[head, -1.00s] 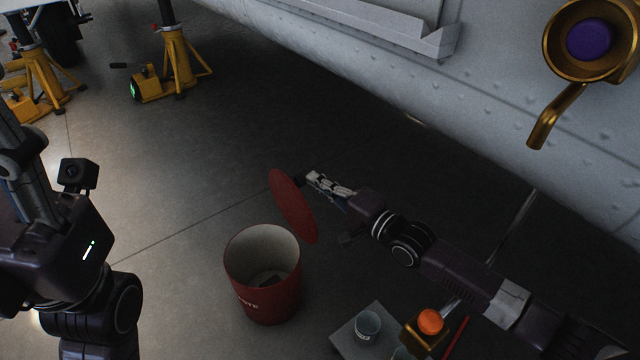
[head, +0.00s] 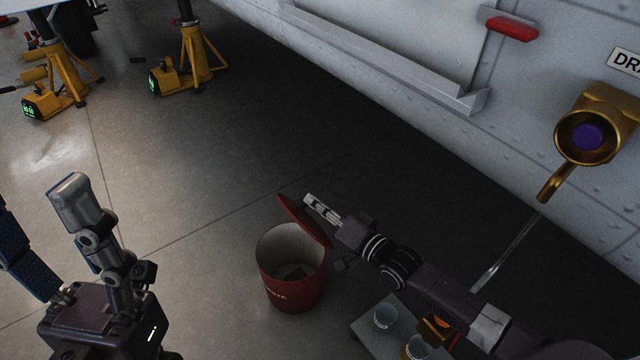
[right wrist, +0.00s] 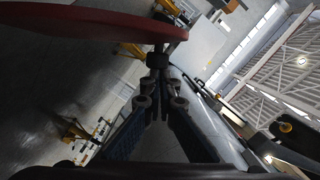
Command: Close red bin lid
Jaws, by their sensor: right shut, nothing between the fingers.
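The red bin (head: 290,292) stands on the floor with its mouth largely uncovered and a dark object inside. Its round red lid (head: 303,222) is tilted up at the bin's back right edge, leaning partly over the mouth. My right gripper (head: 308,200) is shut and empty, with its tips at the upper outer side of the lid; contact is unclear. In the right wrist view, the lid (right wrist: 95,20) crosses the top left, close to the closed fingertips (right wrist: 157,65). My left gripper (head: 50,225) is at the left, fingers apart, well away from the bin.
A grey tray or stand (head: 370,334) with clear cups (head: 385,317) sits right of the bin, below my right arm. The aircraft's side (head: 400,45) with a brass drain fitting (head: 588,128) borders the right. Yellow jacks (head: 190,65) stand at the back left; open floor lies between.

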